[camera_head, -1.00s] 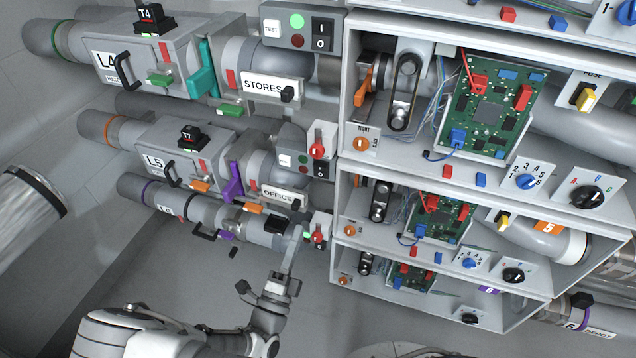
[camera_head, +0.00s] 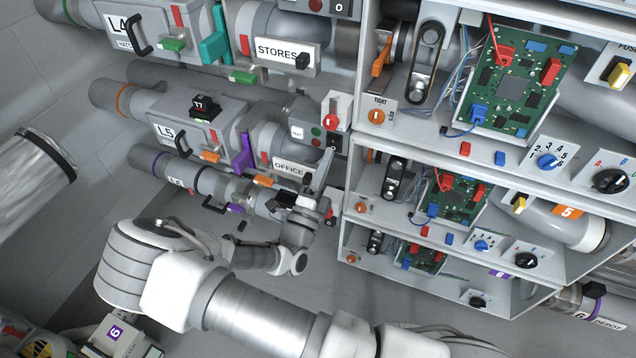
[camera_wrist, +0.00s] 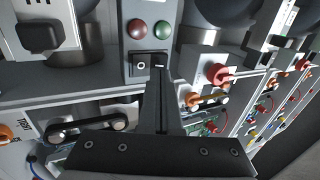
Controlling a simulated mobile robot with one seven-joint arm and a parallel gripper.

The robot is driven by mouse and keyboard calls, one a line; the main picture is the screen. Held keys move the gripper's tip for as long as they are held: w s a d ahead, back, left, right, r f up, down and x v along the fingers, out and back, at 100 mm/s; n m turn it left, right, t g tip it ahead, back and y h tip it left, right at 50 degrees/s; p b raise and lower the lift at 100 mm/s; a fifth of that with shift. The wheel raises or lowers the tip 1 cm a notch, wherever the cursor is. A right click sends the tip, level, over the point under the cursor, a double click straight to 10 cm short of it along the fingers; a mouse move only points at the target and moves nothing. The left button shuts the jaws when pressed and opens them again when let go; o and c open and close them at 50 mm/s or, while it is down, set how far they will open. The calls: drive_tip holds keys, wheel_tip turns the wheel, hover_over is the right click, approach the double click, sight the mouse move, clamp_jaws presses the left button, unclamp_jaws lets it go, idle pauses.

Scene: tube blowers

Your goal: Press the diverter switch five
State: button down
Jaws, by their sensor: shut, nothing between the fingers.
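A black rocker switch (camera_head: 333,143) marked O and I is on a grey panel (camera_head: 303,133) in the L5 OFFICE row. The rocker also shows large in the wrist view (camera_wrist: 149,62), below a red light (camera_wrist: 137,28) and a green light (camera_wrist: 163,29). I see no diverter label on it. My gripper (camera_head: 328,160) is shut and empty, with its narrow tip at the lower edge of this rocker. In the wrist view, my gripper (camera_wrist: 158,82) overlaps the rocker's I side. I cannot tell whether it touches.
A red knob (camera_head: 331,121) sits just right of the panel. A shelf cabinet (camera_head: 352,205) with circuit boards, dials and an orange 5 label (camera_head: 567,211) stands to the right. The OFFICE plate (camera_head: 291,170) is left of my gripper. Open floor lies below.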

drive_tip(key=shift+x, duration=0.95)
drive_tip(key=shift+r, duration=0.2)
drive_tip(key=shift+w+r+g+p, duration=0.15)
drive_tip(key=shift+r+g+p, duration=0.2)
drive_tip(key=shift+p, duration=0.9)
drive_tip(key=shift+f, duration=0.3)
drive_tip(key=shift+r, duration=0.1)
drive_tip(key=shift+s+a+p, duration=0.2)
drive_tip(key=shift+s+p, duration=0.1)
drive_tip(key=shift+s, duration=0.3)
drive_tip(key=s+a+p, duration=0.2)
drive_tip(key=s+a, duration=0.2)
drive_tip(key=s, duration=0.8)
drive_tip(key=shift+a+f+p, duration=0.2)
drive_tip(key=shift+p, duration=0.1)
